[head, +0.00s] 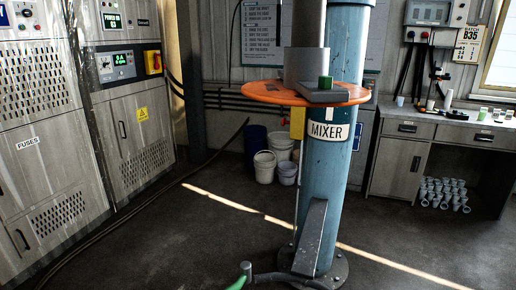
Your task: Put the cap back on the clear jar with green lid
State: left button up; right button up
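I cannot make out a clear jar with a green lid for certain. Several small containers (483,113) stand on the desk at the right, and some look pale green, but they are too small to tell jar from cap. A small green piece (325,83) sits on the grey block over the orange disc of the mixer; I cannot tell whether it is a cap or part of the machine. Neither of my grippers is in view.
The blue mixer column (325,190) stands on the floor at centre, with the orange disc (270,97) around it. Electrical cabinets (40,110) line the left. Buckets (265,166) stand behind. The desk (400,160) has stacked cups (443,193) beneath. Floor at front left is mostly clear.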

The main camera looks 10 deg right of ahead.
aim_at(483, 112)
jog(key=l+u, duration=0.3)
jog(key=l, duration=0.45)
jog(key=l+u, duration=0.35)
jog(key=l, duration=0.4)
jog(key=l+u, duration=0.45)
jog(key=l, duration=0.35)
jog(key=k+l+u, duration=0.15)
jog(key=l+u, duration=0.35)
jog(key=l, duration=0.3)
jog(key=i+l+u, duration=0.1)
jog(key=l, duration=1.3)
jog(key=i+l, duration=0.1)
jog(key=l, duration=1.3)
jog(key=l+z, duration=0.15)
jog(key=l, duration=0.45)
jog(key=i+l+z, duration=0.15)
jog(key=l, duration=0.4)
jog(key=l+z, duration=0.1)
jog(key=z, duration=0.4)
jog(key=l+z, duration=0.1)
jog(key=z, duration=0.4)
jog(key=l+z, duration=0.1)
jog(key=z, duration=0.35)
jog(key=i+z, duration=0.1)
jog(key=z, duration=0.4)
jog(key=i+l+z, duration=0.1)
jog(key=z, duration=0.9)
jog(key=i+z, duration=0.1)
jog(key=z, duration=0.4)
